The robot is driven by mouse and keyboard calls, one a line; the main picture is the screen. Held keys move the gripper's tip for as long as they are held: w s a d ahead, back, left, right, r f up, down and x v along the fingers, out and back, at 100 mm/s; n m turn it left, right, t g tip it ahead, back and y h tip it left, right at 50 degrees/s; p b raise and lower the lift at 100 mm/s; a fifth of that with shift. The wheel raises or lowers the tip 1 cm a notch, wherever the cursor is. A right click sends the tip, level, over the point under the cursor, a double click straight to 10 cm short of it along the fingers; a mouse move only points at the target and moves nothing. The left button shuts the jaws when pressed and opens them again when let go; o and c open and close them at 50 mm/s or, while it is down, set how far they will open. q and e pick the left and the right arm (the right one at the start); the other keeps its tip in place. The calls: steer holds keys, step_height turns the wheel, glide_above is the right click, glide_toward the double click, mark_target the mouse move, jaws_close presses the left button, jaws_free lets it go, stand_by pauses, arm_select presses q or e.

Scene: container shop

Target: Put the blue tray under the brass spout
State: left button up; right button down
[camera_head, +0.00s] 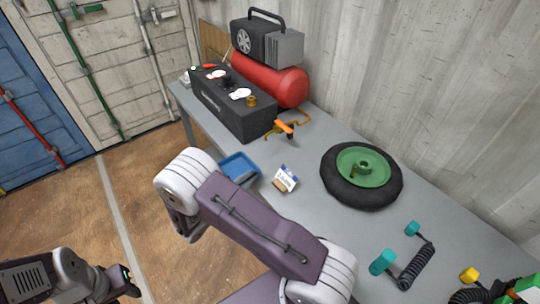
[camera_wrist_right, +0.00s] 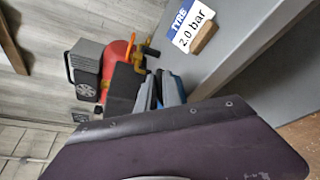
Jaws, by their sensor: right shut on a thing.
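The blue tray (camera_head: 236,164) is at the table's left edge in the head view, partly hidden by my right arm. It also shows in the right wrist view (camera_wrist_right: 174,88). My right gripper (camera_head: 243,180) is mostly hidden behind its own arm; its fingers (camera_wrist_right: 154,94) are shut on the tray. The brass spout (camera_head: 271,134), with an orange handle, is beyond the tray and to its right, beside the black box (camera_head: 230,103). The tray is apart from the spout. My left gripper (camera_head: 130,284) is at the lower left, and its fingers do not show clearly.
A "2.0 bar" sign (camera_head: 286,178) stands on the grey table (camera_head: 312,152) just right of the tray. A tyre with a green hub (camera_head: 363,172) lies further right. A red tank (camera_head: 285,85) stands behind the black box. Teal-ended coiled hose (camera_head: 412,265) is nearer.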

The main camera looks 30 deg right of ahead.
steer(key=x, duration=0.3)
steer(key=r+x, duration=0.1)
steer(key=x, duration=0.3)
steer(key=r+p+x, duration=0.1)
steer(key=x, duration=0.3)
steer(key=shift+w+d+r, duration=0.15)
steer(key=shift+w+d, duration=0.05)
steer(key=shift+d, duration=0.2)
steer(key=shift+w+d+f, duration=0.25)
steer(key=shift+d+f, duration=0.2)
steer(key=shift+d, duration=0.15)
steer(key=shift+w+d+f, duration=0.25)
steer(key=shift+d+f, duration=0.15)
steer(key=shift+d, duration=0.2)
steer(key=shift+a, duration=0.1)
steer(key=c, duration=1.5)
jaws_free()
